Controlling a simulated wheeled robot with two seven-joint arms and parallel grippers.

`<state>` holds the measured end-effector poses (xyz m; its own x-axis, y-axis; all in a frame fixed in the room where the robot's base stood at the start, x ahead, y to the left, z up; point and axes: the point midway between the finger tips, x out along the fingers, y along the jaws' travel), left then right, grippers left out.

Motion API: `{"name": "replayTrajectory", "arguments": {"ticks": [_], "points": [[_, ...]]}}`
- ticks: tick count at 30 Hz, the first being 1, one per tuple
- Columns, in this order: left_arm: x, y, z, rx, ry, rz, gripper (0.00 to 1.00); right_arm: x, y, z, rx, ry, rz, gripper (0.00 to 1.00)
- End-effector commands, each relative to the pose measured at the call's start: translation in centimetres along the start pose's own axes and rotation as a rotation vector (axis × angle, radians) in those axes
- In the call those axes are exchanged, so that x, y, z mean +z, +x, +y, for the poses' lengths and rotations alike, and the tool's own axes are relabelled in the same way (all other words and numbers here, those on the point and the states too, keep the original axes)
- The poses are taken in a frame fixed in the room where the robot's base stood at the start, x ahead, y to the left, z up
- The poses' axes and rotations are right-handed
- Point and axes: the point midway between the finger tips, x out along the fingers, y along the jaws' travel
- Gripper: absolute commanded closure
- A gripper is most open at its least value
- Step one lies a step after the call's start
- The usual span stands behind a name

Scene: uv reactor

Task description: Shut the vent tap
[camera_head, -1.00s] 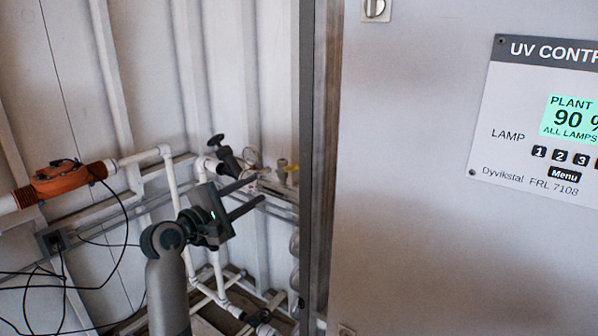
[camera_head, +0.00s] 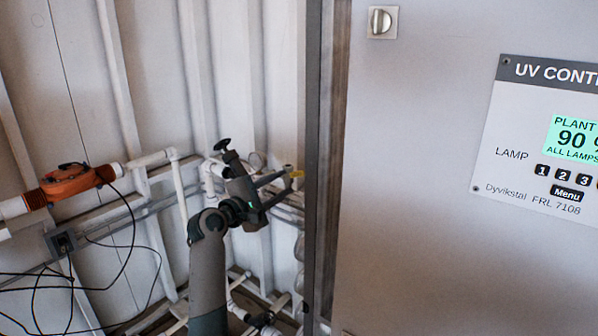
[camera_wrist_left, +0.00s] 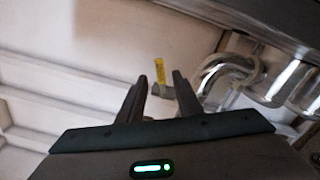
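The vent tap, with a small yellow handle (camera_head: 293,173), is on the white pipework just left of the cabinet's edge in the head view. In the left wrist view its yellow handle (camera_wrist_left: 159,70) stands up between and beyond my two fingertips, above a grey-green body (camera_wrist_left: 163,92). My left gripper (camera_head: 284,182) is open, its fingers pointing at the tap with a gap between them. The tips are close to the handle; I cannot tell whether they touch it. The fingers partly hide the tap's base. My right gripper is out of view.
A grey cabinet (camera_head: 420,220) with a UV control panel fills the right; its dark edge (camera_head: 318,150) stands close beside the tap. A black-handled valve (camera_head: 223,146) is behind my left wrist. An orange unit (camera_head: 75,182) and loose cables are at the left.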

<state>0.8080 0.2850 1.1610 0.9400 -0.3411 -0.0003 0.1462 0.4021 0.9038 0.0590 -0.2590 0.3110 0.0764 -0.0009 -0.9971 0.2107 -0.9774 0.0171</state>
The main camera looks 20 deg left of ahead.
Motion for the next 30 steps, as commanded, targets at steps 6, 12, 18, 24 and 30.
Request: {"name": "replayTrajectory", "arguments": {"ticks": [6,12,18,24,30], "points": [[0.1,3.8,0.2,-0.001,-0.002,-0.001,0.68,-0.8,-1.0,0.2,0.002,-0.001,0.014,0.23],[0.1,6.5,0.1,-0.001,-0.001,-0.001,0.68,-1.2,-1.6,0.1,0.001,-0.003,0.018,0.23],[0.0,8.1,0.0,-0.001,-0.001,-0.001,0.68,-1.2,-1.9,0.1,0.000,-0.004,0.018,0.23],[0.0,8.5,0.0,0.000,0.000,-0.001,0.68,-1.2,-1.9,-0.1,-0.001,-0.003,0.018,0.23],[0.0,8.5,0.0,0.000,0.000,-0.001,0.68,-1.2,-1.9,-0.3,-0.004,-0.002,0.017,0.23]]}}
